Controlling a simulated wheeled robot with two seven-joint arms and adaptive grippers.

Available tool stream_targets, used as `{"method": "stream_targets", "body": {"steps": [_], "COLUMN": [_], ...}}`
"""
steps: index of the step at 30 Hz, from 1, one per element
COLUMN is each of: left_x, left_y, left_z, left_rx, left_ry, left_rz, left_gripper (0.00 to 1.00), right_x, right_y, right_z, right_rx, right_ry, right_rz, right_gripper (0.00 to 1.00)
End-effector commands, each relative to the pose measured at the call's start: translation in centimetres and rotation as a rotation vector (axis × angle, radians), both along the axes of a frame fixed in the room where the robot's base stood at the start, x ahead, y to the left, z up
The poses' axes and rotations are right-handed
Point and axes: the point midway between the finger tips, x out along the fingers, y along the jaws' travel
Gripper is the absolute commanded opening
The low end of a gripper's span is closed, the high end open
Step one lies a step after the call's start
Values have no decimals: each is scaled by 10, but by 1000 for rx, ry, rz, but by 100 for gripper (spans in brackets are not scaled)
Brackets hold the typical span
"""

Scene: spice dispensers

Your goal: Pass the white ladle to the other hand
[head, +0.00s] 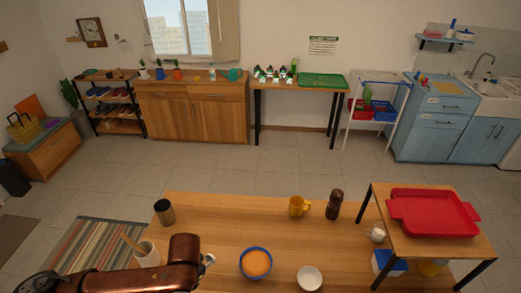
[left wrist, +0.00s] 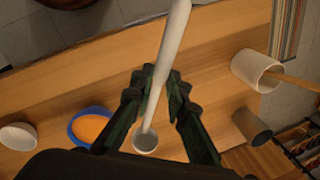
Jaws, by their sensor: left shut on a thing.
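The white ladle (left wrist: 171,45) shows in the left wrist view as a long pale handle running from the top edge down between my fingers. A small round grey-white end, apparently its bowl (left wrist: 146,140), shows low in that view. My left gripper (left wrist: 156,78) has its dark fingers closed on the handle, above the wooden table (head: 216,212). In the head view my left arm reaches in from the lower left and hides most of the gripper and ladle. A small greyish piece shows beyond the arm's end; I cannot tell what it is. My right gripper is not in view.
A blue bowl with orange contents (head: 256,262) and a white bowl (head: 309,278) stand on the table. A white holder (head: 147,254) and dark canister (head: 164,211) are left.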

Motion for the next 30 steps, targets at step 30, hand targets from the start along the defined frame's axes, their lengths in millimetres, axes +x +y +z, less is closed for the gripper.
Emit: {"method": "stream_targets", "body": {"steps": [30], "left_x": [29], "left_y": [-62], "left_z": [73], "left_rx": [-5], "left_ry": [-5], "left_rz": [439], "left_gripper": [0], "right_x": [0], "right_y": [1], "right_z": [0], "right_rx": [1], "right_ry": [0], "right_rz": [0], "right_gripper": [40]}}
